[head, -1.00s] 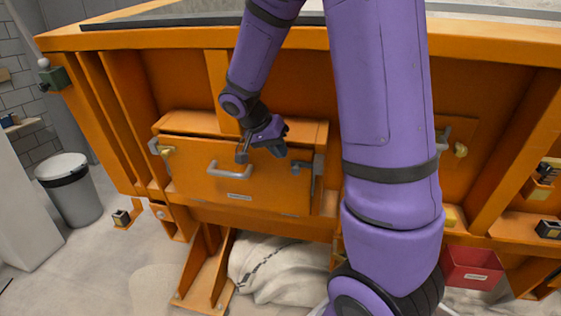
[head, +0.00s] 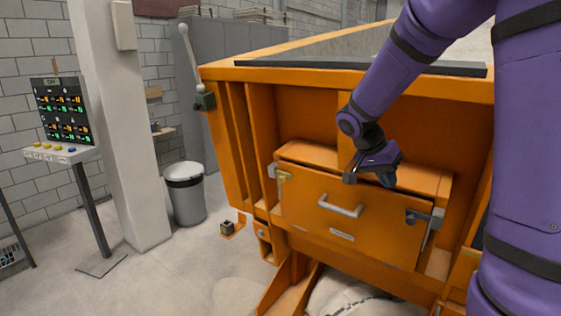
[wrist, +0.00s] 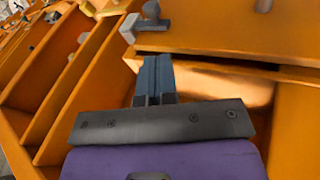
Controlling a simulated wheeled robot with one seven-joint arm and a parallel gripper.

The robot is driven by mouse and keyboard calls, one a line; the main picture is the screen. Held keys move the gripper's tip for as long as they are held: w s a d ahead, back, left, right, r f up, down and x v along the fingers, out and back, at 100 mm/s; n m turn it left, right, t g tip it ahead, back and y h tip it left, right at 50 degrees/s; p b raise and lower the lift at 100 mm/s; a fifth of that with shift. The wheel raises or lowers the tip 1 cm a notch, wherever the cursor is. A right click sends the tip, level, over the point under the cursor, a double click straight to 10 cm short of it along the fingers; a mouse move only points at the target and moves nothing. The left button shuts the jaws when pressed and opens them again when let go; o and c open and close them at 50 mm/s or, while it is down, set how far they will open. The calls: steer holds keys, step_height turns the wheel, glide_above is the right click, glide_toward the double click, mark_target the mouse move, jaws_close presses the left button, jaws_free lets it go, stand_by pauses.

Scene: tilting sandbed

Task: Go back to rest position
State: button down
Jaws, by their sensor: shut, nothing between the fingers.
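My gripper (head: 367,179) is in front of the orange sandbed's front wall, near the top edge of an orange drawer (head: 312,221) with a grey bar handle (head: 340,206). In the wrist view my gripper (wrist: 153,62) shows its fingers together with nothing between them. The purple arm comes down from the upper right of the head view. The drawer front has a latch at each end, and a dark gap shows along its top edge in the wrist view. I cannot tell whether the gripper touches the drawer.
A lever (head: 188,55) with a white knob stands at the sandbed's left corner. A grey bin (head: 187,200), a white pillar (head: 121,140) and a control panel (head: 63,112) are to the left. Pale sacks (head: 345,300) lie under the sandbed. The floor at lower left is mostly clear.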

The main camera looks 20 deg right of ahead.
steer(key=s+a+r+n+t+y, duration=0.3)
steer(key=s+a+r+n, duration=0.2)
steer(key=s, duration=0.5)
steer(key=s+a+r+n+t+y, duration=0.3)
steer(key=s+a+r+n+t, duration=0.1)
steer(key=s+a+n, duration=0.4)
steer(key=shift+s+a+r, duration=0.6)
steer(key=shift+s+a, duration=0.65)
